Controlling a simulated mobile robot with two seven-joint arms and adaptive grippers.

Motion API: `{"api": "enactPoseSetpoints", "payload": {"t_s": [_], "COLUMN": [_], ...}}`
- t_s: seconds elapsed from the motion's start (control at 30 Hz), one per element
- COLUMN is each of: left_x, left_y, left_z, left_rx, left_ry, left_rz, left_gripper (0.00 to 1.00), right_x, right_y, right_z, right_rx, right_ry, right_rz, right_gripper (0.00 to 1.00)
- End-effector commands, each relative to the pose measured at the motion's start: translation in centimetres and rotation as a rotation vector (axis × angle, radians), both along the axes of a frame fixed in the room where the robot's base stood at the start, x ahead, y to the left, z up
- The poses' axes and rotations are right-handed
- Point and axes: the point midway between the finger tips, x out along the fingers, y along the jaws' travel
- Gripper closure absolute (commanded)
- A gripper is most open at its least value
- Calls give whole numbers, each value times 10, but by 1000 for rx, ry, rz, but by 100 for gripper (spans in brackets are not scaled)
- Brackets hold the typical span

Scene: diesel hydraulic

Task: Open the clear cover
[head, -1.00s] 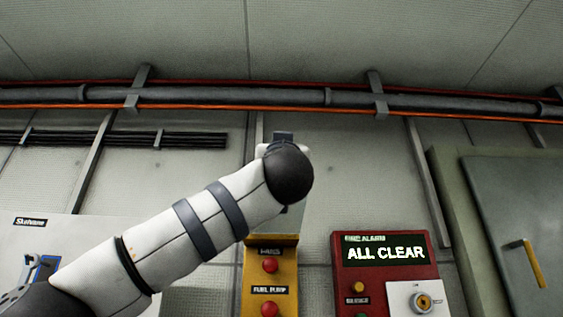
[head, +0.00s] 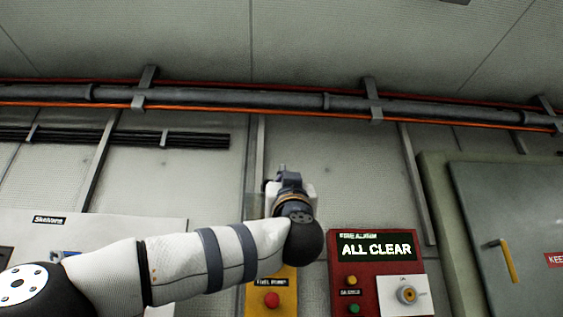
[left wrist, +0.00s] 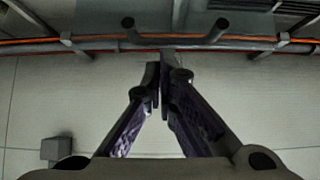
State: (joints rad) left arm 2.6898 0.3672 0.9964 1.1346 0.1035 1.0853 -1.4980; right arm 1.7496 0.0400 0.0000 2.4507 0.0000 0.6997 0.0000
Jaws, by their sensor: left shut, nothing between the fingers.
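A faint see-through pane (head: 254,206) shows in the head view just left of my left wrist, above the yellow panel (head: 287,299). It may be the clear cover, but I cannot tell whether it is open or closed. My left forearm and wrist hide the panel's upper part. A red button (head: 272,300) under a fuel pump label shows below the arm. My left gripper points up in front of the wall. In the left wrist view, its fingers (left wrist: 160,68) are together and hold nothing. No cover shows there. My right gripper is not in view.
A red fire alarm box (head: 376,270) reading "ALL CLEAR" is just right of my wrist. A grey door (head: 510,230) with a yellow handle is farther right. Pipes (head: 230,100) run along the wall above. A white panel (head: 120,228) is at left.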

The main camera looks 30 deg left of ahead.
Motion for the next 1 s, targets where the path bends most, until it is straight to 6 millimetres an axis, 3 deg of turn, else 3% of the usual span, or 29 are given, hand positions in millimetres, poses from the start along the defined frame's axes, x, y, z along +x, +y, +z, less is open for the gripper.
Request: {"api": "enactPoseSetpoints", "payload": {"t_s": [0.47,0.8,1.0], "left_x": [-3,-52,-68], "left_y": [-3,-33,-42], "left_z": [-9,-68,-89], "left_rx": [0,1,0], "left_ry": [4,3,3], "left_rz": [-1,-1,0], "left_gripper": [100,100,100], "right_x": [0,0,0], "right_y": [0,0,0], "right_z": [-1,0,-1], "right_rx": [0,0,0], "right_ry": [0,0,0], "right_rz": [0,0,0], "right_gripper": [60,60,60]}}
